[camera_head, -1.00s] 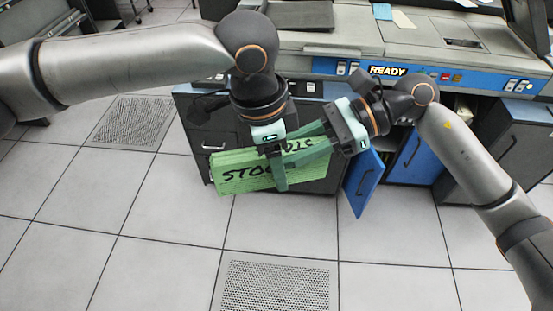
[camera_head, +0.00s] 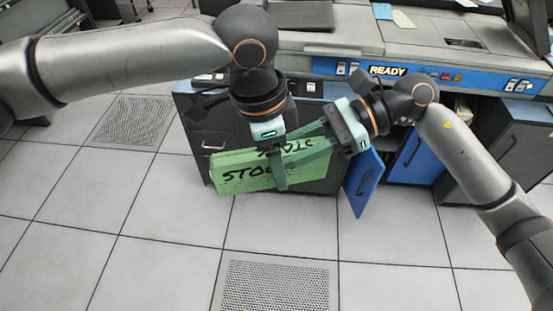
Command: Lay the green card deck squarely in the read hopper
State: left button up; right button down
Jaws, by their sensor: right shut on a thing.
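The green card deck (camera_head: 245,178), with black handwriting on its long side, is in the air in front of the machine, slightly tilted. My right gripper (camera_head: 292,158) reaches in from the right and is shut on the deck's right part. My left gripper (camera_head: 281,185) points down from above at the same part. One of its fingers crosses the deck's near face; its other finger is hidden, so its grip is unclear. The machine (camera_head: 345,43) with a lit READY panel stands behind. I cannot tell which part is the read hopper; a dark plate (camera_head: 300,14) lies on its top.
Papers (camera_head: 402,19) lie on the machine top. A dark screen (camera_head: 531,22) stands at the far right. The tiled floor (camera_head: 170,240) in front is clear.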

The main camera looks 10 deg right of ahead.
pick_arm(q)
jog(key=r, duration=0.3)
jog(key=a+r, duration=0.1)
jog(key=r, duration=0.7)
jog(key=shift+a+r, duration=0.2)
jog(key=shift+a, duration=0.15)
pick_arm(e)
jog(key=shift+r, duration=0.1)
jog(key=w+a+f+n+g, duration=0.2)
jog(key=a+f+n+g, duration=0.1)
jog(key=shift+w+h, duration=0.3)
jog(key=shift+w, duration=0.05)
jog(key=shift+w+a+f+n+g+h, duration=0.2)
jog(key=shift+w+a+f+n+g, duration=0.1)
jog(key=shift+f+n+g, duration=0.2)
jog(key=shift+w+a+f+n+g+h, duration=0.2)
jog(key=shift+a+f+n+g, duration=0.15)
jog(key=shift+g, duration=0.25)
